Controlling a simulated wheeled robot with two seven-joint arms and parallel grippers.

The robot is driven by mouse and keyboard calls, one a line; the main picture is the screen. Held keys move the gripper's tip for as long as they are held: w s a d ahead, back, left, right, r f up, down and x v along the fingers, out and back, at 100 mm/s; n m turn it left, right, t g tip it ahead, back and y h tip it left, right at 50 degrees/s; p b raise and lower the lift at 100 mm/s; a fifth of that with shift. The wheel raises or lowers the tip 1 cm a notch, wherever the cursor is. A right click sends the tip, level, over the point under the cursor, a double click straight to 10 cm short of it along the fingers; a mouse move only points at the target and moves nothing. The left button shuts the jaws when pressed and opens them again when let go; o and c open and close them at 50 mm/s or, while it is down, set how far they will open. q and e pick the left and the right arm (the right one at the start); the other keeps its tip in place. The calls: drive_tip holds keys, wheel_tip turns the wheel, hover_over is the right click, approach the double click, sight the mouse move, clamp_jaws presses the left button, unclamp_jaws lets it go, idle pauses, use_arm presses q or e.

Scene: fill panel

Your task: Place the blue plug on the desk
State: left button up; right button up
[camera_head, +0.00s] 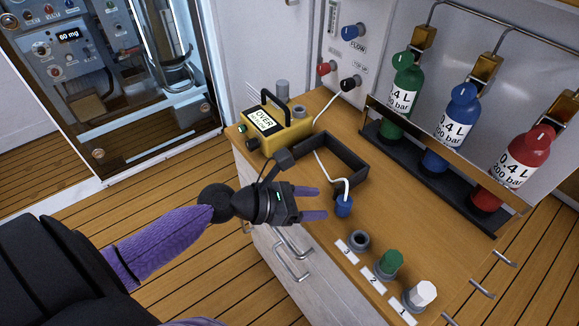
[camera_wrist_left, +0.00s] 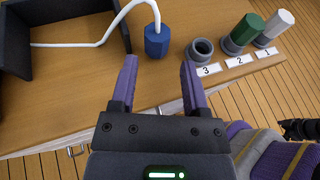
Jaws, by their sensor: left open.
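The blue plug (camera_head: 343,206) is on the end of a white cable, beside the near right corner of the black frame on the desk (camera_head: 319,222). In the left wrist view the blue plug (camera_wrist_left: 157,40) looks upright, cable at its top, on or very close to the wood. My left gripper (camera_head: 321,204) is open and empty, just left of the plug. In the left wrist view my left gripper (camera_wrist_left: 159,66) has its fingertips on either side of the plug's line, a little short of it.
Socket 3 (camera_head: 359,240) is empty; a green plug (camera_head: 389,262) is at 2 and a white plug (camera_head: 424,293) at 1. The black frame (camera_head: 352,159) and a yellow box (camera_head: 268,130) stand behind. Green, blue and red bottles (camera_head: 515,155) line the back.

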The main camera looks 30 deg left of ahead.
use_arm(q)
drive_tip(key=v, duration=0.6)
drive_tip(key=s+a+f+m+g+y, duration=0.2)
drive_tip(key=s+f+m+y, duration=0.15)
drive_tip(key=f, duration=0.55)
drive_tip(key=s+a+f+m+g+y, duration=0.2)
drive_tip(key=s+f+m, duration=0.25)
drive_tip(key=f, duration=0.35)
drive_tip(key=s+a+f+m+g+y, duration=0.1)
drive_tip(key=s+a+f+m+y, duration=0.25)
drive_tip(key=f, duration=0.55)
drive_tip(key=s+d+f+m+g, duration=0.2)
drive_tip(key=s+d+f+m, duration=0.1)
drive_tip(key=s+m, duration=0.6)
drive_tip(key=s+d+f+m+g+y, duration=0.1)
drive_tip(key=s+d+f+m+g, duration=0.2)
drive_tip(key=s+m, duration=0.7)
wheel_tip(320, 180, down, 3)
drive_tip(key=shift+s+d+r+g+p, duration=0.15)
drive_tip(key=shift+s+d+g+p, duration=0.2)
drive_tip(key=shift+s+d, duration=0.4)
